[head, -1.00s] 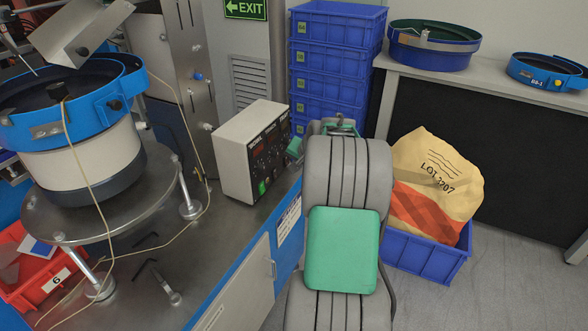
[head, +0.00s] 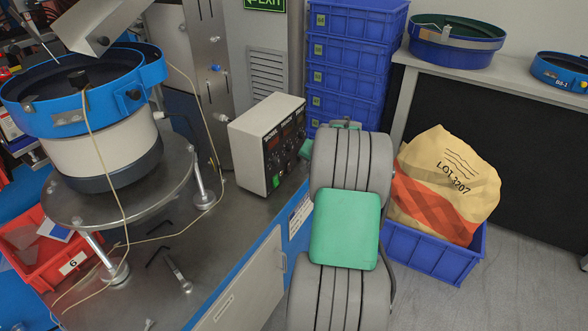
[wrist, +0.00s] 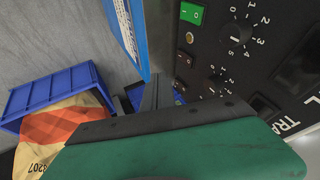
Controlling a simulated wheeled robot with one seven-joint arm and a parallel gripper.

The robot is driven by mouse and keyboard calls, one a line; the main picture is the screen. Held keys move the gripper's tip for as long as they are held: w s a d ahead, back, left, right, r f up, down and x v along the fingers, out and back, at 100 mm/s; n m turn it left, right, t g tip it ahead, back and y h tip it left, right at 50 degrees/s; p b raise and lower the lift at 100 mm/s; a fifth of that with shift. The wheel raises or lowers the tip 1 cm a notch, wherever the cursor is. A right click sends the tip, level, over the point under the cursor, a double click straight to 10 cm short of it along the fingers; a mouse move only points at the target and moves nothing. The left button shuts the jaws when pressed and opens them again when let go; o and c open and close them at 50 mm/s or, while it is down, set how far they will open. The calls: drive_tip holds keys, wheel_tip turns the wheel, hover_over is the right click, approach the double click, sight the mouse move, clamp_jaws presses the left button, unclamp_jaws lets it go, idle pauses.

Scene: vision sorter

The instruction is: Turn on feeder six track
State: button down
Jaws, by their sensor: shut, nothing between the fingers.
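The control box (head: 247,152), white with a black front panel, stands on the metal bench right of the bowl feeder (head: 95,130). In the wrist view its panel (wrist: 245,75) fills the upper right, with a green rocker switch (wrist: 191,13), numbered knobs, small black switches (wrist: 183,58) and lettering beginning "TRA" (wrist: 289,127) beside a dark display. My gripper (wrist: 158,82) is shut and empty, its dark fingers pointing toward the panel's lower edge, left of the small switches. I cannot tell whether it touches. In the head view my arm hides most of the gripper.
A red bin (head: 35,262) labelled 6 sits below the feeder. Stacked blue crates (head: 357,50) stand behind the box. A blue crate (head: 437,258) with a "LOT 3207" sack (head: 445,185) is on the floor at right. Hex keys and a loose cable lie on the bench.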

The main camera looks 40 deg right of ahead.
sight(289, 167)
drive_tip(key=w+f, duration=0.4)
drive_tip(key=w, duration=0.1)
drive_tip(key=w+f, duration=0.2)
drive_tip(key=shift+w+p, duration=0.25)
drive_tip(key=shift+p, duration=0.1)
drive_tip(key=shift+r, duration=0.1)
